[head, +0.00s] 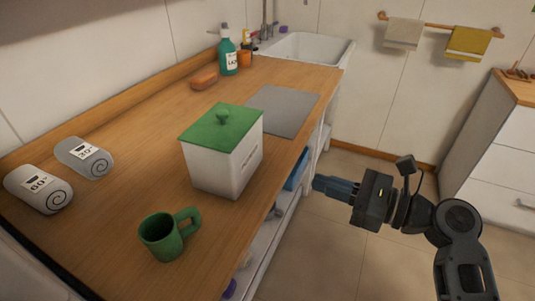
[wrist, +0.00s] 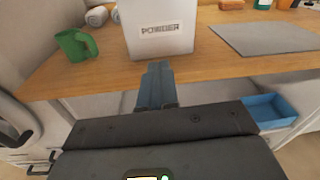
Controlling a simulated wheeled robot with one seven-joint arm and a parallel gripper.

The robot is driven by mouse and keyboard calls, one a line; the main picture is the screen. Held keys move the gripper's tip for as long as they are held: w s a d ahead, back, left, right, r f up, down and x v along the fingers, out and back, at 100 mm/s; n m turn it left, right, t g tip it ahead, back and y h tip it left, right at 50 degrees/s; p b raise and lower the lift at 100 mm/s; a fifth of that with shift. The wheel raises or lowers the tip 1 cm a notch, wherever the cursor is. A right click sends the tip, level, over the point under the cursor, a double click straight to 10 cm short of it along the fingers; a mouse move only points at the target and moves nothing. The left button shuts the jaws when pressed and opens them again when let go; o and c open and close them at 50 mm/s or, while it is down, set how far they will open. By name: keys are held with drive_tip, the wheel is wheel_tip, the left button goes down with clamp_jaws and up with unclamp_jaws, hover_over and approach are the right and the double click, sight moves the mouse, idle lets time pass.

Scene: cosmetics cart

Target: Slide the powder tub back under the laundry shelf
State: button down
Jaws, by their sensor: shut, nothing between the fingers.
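The powder tub (head: 227,156) is a white box with a green knobbed lid. It stands upright near the front edge of the wooden counter (head: 170,110). In the wrist view the tub (wrist: 158,32) shows its POWDER label, and its lid is out of frame. My gripper (head: 316,183) is shut and empty, out in front of the counter's front edge, apart from the tub. In the wrist view my gripper (wrist: 160,66) points at the tub's lower front. A dark band at the top left of the head view may be the laundry shelf; I cannot tell.
A green mug (head: 166,237) stands left of the tub, nearer the head camera. Rolled towels (head: 40,188) lie by the wall. A grey mat (head: 283,109) lies right of the tub. A soap bar (head: 204,79) and green bottle (head: 228,57) stand behind. Counter behind the tub is clear.

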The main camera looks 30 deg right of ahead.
wheel_tip(320, 180, up, 2)
drive_tip(key=d+y, duration=0.1)
drive_tip(key=y, duration=0.1)
drive_tip(key=p, duration=0.1)
approach(249, 148)
drive_tip(key=x, duration=0.7)
drive_tip(key=shift+s+r, duration=0.1)
